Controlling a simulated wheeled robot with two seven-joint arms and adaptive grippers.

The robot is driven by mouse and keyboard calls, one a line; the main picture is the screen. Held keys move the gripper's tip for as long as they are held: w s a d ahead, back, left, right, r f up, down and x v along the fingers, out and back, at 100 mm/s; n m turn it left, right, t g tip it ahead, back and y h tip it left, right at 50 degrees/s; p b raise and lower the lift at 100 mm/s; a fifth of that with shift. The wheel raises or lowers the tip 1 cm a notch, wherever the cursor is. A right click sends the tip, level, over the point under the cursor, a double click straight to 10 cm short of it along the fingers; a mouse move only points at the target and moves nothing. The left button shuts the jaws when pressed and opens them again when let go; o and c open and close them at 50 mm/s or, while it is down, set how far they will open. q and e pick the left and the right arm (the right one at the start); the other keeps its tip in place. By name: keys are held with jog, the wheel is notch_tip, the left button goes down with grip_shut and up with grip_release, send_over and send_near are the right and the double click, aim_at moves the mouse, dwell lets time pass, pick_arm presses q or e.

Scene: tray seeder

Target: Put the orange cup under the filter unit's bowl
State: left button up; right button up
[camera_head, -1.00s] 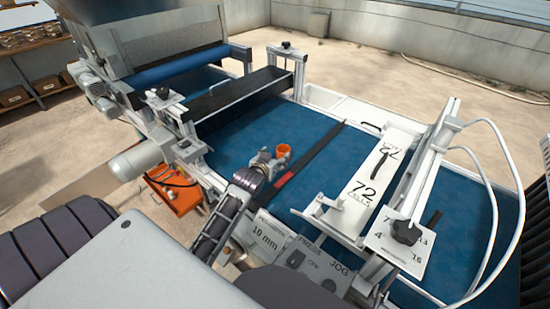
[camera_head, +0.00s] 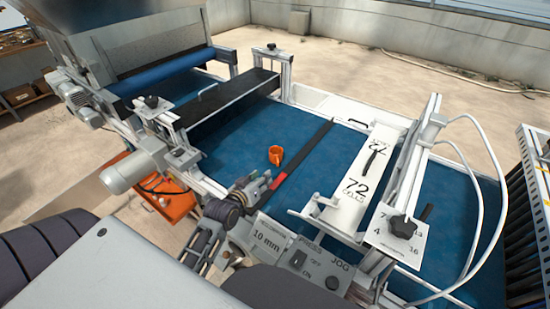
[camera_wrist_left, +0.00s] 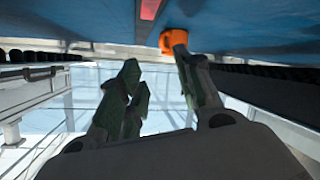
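The orange cup (camera_head: 276,156) stands on the blue belt (camera_head: 240,150), just left of a black bar with a red end. In the left wrist view the cup (camera_wrist_left: 172,40) shows at the top, beyond the fingertips. My left gripper (camera_head: 266,180) is on the near side of the cup, apart from it, by the belt's near edge. Its fingers (camera_wrist_left: 157,63) are spread with nothing between them. My right gripper is not in view. I cannot make out a filter unit or its bowl.
The black bar (camera_head: 305,150) crosses the belt. A white "72 cells" plate (camera_head: 350,195) and its frame stand to the right, a black cross-plate (camera_head: 235,100) to the left. Control panels (camera_head: 268,236) line the near edge. A dark-slatted rack (camera_head: 530,200) is at far right.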

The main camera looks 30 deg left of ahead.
pick_arm(q)
send_near(278, 164)
jog(key=shift+x, duration=1.5)
jog(key=shift+w+d, duration=0.1)
jog(key=shift+x, duration=2.6)
grip_shut()
